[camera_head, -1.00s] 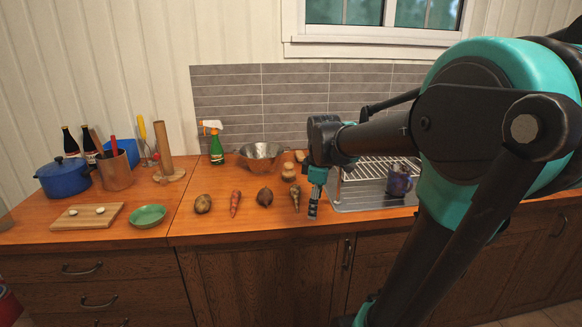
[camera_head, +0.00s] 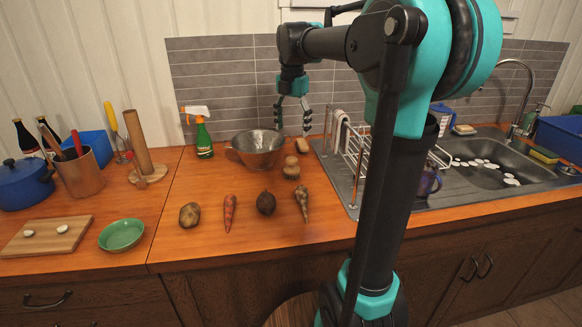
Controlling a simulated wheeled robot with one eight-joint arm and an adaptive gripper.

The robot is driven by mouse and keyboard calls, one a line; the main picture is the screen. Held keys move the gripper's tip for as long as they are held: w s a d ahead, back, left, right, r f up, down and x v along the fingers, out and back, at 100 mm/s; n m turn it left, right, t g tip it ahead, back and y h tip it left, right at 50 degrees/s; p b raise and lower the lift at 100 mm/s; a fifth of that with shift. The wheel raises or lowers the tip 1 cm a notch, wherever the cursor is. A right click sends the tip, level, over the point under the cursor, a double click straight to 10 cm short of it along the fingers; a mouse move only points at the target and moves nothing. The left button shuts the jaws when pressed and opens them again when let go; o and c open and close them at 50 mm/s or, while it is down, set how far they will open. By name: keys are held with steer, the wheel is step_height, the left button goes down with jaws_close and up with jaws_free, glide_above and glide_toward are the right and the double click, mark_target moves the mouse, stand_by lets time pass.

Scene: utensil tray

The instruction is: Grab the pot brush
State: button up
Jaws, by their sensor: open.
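The pot brush appears to be the small round wooden brush (camera_head: 291,169) with a knob on top. It stands on the wooden counter (camera_head: 262,228), right of the metal colander and behind the root vegetables. My gripper (camera_head: 292,118) points down with its fingers spread and nothing between them. It hangs in the air above and apart from the brush, in front of the grey tiles. How far behind or in front of the brush it is, I cannot tell exactly.
A colander (camera_head: 259,148) stands close left of the brush, and a small brown block (camera_head: 302,145) lies behind it. A potato (camera_head: 189,214), a carrot (camera_head: 229,212) and other roots lie in front. A dish rack (camera_head: 352,150) stands to the right. A spray bottle (camera_head: 203,137) stands left.

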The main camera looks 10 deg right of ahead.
mark_target(292, 158)
step_height(292, 158, down, 13)
steer(key=shift+w+f, duration=0.1)
stand_by(0.5)
steer(key=c, duration=1.3)
steer(key=shift+o, duration=0.2)
